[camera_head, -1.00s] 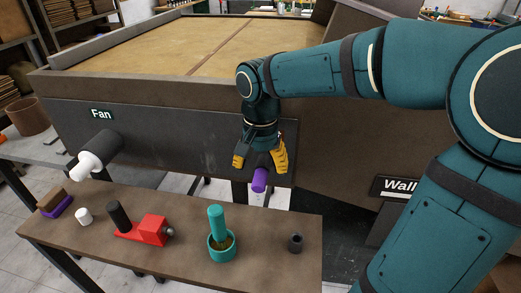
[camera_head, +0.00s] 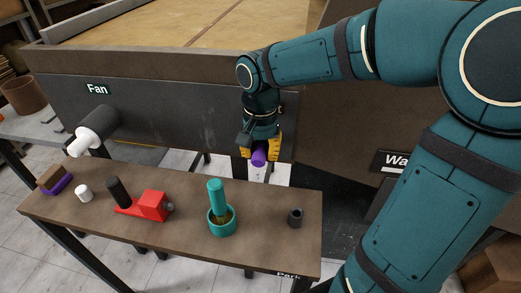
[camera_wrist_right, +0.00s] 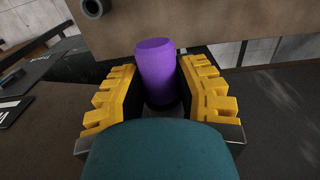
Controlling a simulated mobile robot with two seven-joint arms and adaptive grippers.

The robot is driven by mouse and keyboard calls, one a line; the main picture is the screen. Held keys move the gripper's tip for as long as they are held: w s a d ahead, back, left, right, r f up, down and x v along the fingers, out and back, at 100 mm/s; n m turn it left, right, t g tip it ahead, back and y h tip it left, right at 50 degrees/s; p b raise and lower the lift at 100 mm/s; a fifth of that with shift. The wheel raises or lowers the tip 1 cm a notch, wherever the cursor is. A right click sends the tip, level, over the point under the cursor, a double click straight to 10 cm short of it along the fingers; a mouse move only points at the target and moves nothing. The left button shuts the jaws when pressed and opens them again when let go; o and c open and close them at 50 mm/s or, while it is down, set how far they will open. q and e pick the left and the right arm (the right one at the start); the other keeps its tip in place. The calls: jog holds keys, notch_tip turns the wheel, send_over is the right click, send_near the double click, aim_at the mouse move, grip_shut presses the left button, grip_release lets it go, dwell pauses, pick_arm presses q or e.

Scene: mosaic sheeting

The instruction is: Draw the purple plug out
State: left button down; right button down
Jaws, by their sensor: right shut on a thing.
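The purple plug (camera_head: 259,157) sticks out from the front of the dark panel (camera_head: 190,130), below its middle right part. My right gripper (camera_head: 260,148) reaches down to it from above and is shut on it, with yellow fingers on both sides. In the right wrist view the purple plug (camera_wrist_right: 155,72) stands between the two yellow fingers of the gripper (camera_wrist_right: 157,95). Its base and the socket around it are hidden. My left gripper is in neither view.
A brown bench (camera_head: 190,250) stands in front of the panel. On it are a red block tool (camera_head: 152,205), a teal cup with a teal handle (camera_head: 221,222), a small dark cylinder (camera_head: 295,217), a white cylinder (camera_head: 84,193) and a purple-based brush (camera_head: 55,181). A white-tipped fan pipe (camera_head: 92,131) juts out at left.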

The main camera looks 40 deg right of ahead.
jog(key=c, duration=1.7)
grip_release()
grip_shut()
jog(key=shift+a, duration=0.1)
jog(key=s+a, duration=0.4)
jog(key=a, duration=0.1)
jog(key=shift+s+a+b, duration=0.3)
jog(key=shift+s+a, duration=0.05)
notch_tip(320, 180, up, 8)
jog(key=p, duration=0.6)
jog(key=shift+p, duration=0.4)
